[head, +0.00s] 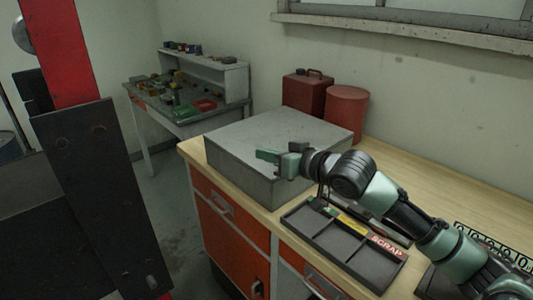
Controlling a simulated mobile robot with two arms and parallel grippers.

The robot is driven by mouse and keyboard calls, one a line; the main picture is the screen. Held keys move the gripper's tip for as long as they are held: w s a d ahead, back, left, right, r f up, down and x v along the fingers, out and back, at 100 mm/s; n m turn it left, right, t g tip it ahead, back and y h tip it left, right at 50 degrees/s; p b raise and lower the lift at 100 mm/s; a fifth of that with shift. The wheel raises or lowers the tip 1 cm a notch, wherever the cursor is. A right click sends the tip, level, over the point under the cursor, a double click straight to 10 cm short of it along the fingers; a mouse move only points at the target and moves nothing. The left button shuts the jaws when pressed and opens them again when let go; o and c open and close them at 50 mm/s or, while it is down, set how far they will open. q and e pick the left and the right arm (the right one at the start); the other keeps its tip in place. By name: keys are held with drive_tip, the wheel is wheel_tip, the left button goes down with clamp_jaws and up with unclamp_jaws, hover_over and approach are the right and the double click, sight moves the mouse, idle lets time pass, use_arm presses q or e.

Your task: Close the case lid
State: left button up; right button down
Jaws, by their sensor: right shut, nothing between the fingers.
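The case (240,178) is a grey metal box at the left end of the wooden workbench. Its lid (285,128) lies flat over the top, and I see no gap along the visible edges. My right gripper (268,156) is shut and empty. It shows in front of the case's near side, close to the lid's front edge; I cannot tell whether it touches. My left gripper is not in view.
A dark divided tray with a SCRAP label (345,243) lies on the bench (440,188) below my right arm. A red canister (307,92) and a red drum (346,112) stand behind the case. A dark post (100,195) blocks the left side.

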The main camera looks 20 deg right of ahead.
drive_tip(key=shift+r+p, duration=0.55)
use_arm(q)
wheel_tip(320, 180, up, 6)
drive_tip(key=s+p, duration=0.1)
drive_tip(key=p, duration=0.4)
use_arm(e)
drive_tip(key=r, duration=0.1)
drive_tip(key=s+r+b, duration=0.2)
drive_tip(key=shift+d, duration=0.3)
use_arm(q)
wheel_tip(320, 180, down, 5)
drive_tip(key=b, duration=0.3)
use_arm(e)
drive_tip(key=v, duration=0.8)
drive_tip(key=shift+a, duration=0.2)
